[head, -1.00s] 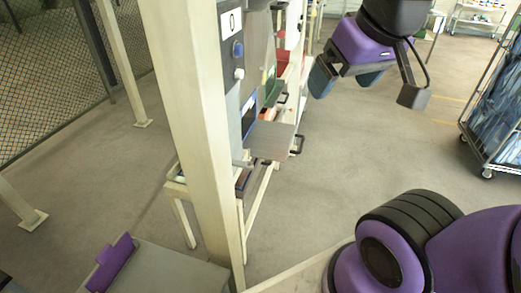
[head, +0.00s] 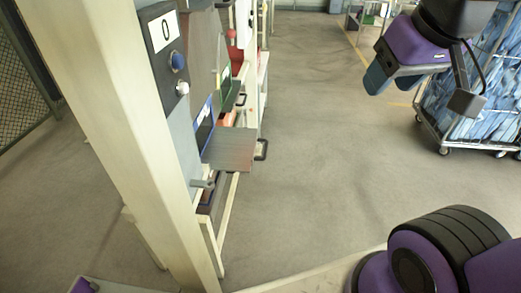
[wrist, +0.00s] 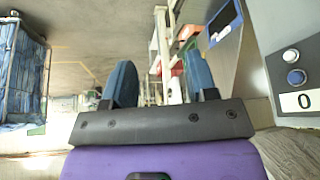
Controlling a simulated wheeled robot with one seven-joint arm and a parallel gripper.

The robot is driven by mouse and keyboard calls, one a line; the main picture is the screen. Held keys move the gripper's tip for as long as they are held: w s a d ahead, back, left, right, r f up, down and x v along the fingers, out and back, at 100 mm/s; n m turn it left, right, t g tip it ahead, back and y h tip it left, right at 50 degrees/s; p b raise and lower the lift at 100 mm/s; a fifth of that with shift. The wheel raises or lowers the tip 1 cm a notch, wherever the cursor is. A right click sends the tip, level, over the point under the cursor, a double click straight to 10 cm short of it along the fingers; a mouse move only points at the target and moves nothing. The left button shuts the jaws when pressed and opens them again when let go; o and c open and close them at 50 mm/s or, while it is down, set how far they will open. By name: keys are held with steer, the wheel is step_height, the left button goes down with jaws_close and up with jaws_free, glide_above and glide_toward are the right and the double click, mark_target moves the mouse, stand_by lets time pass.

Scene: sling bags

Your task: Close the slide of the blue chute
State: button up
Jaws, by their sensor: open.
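The blue chute (head: 204,126) is a blue-framed opening in the grey panel, left of centre in the head view. Its slide (head: 232,150), a flat grey plate with a black handle (head: 262,149), sticks out to the right from the panel. In the wrist view a blue-framed opening (wrist: 224,20) shows at the top right. My gripper (head: 378,82) is open and empty, up in the air to the right of the slide and well apart from it. Its two blue fingers also show in the wrist view (wrist: 163,85).
A cream post (head: 110,130) stands in front of the panel. A control box (head: 168,50) marked 0 has a blue and a white button. Green (head: 228,88) and red chutes lie beyond. A wheeled cage of blue bags (head: 470,105) stands right. Floor between is clear.

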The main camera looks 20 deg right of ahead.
steer(key=shift+h, duration=0.3)
steer(key=w, duration=0.4)
steer(key=w+f, duration=0.1)
steer(key=w, duration=0.1)
steer(key=shift+w, duration=0.35)
jaws_close()
steer(key=w+f, duration=0.5)
steer(key=w, duration=0.4)
steer(key=w+f, duration=0.5)
steer(key=w, duration=0.4)
steer(key=w+a+f+m+y, duration=0.1)
steer(key=w+f, duration=0.5)
steer(key=f, duration=0.6)
steer(key=w+a+f+m+y, duration=0.1)
steer(key=w+a+f, duration=0.3)
steer(key=f, duration=0.9)
steer(key=w+a+f+m+t+y, duration=0.1)
steer(key=w+a+f+y, duration=0.1)
steer(key=w+f, duration=0.6)
step_height(320, 180, down, 5)
steer(key=shift+w+a+r, duration=0.15)
steer(key=shift+w+a, duration=0.2)
steer(key=shift+w, duration=0.05)
